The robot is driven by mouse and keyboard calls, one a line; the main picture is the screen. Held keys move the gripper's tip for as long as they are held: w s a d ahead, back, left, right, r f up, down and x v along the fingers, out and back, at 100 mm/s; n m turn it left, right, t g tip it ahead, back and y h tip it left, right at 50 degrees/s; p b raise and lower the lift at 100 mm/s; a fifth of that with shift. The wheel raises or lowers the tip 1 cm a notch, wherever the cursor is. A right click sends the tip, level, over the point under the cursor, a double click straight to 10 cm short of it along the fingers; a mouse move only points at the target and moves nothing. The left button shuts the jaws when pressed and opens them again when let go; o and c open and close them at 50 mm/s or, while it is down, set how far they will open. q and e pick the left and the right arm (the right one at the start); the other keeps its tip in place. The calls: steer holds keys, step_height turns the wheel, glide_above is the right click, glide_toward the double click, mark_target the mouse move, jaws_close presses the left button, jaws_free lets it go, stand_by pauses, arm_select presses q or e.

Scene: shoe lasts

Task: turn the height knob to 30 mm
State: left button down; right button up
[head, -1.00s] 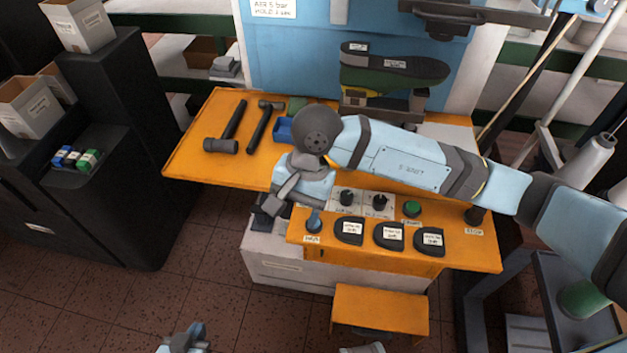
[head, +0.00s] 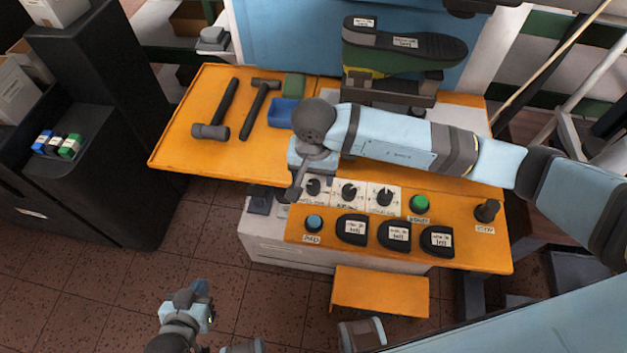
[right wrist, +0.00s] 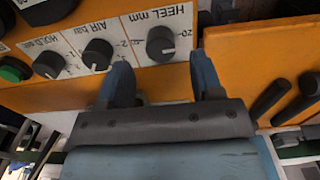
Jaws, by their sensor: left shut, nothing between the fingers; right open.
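The knob marked HEEL mm (right wrist: 160,43) is black and round on a white dial plate, with a 20 beside it in the right wrist view. In the head view it is the leftmost of three knobs (head: 313,187). My right gripper (right wrist: 165,80) is open. Its fingers point at the panel either side of the knob's line, with the knob just beyond the tips and nothing held. In the head view the right gripper (head: 298,182) is at the dial plate's left edge, partly hidden by its own wrist. My left gripper (head: 199,291) is shut and empty, low over the floor.
The AIR bar knob (right wrist: 98,53) and HOLD sec knob (right wrist: 48,64) stand beside the HEEL knob. A green button (head: 419,203), a blue button (head: 314,223) and black pads (head: 399,234) share the orange panel. Hammers (head: 259,105) and a blue tray (head: 283,112) lie behind.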

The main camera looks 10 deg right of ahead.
mark_target(314, 184)
steer(key=shift+f, duration=2.1)
steer(key=shift+c, duration=0.3)
steer(key=c, duration=0.9)
steer(key=shift+o, duration=0.2)
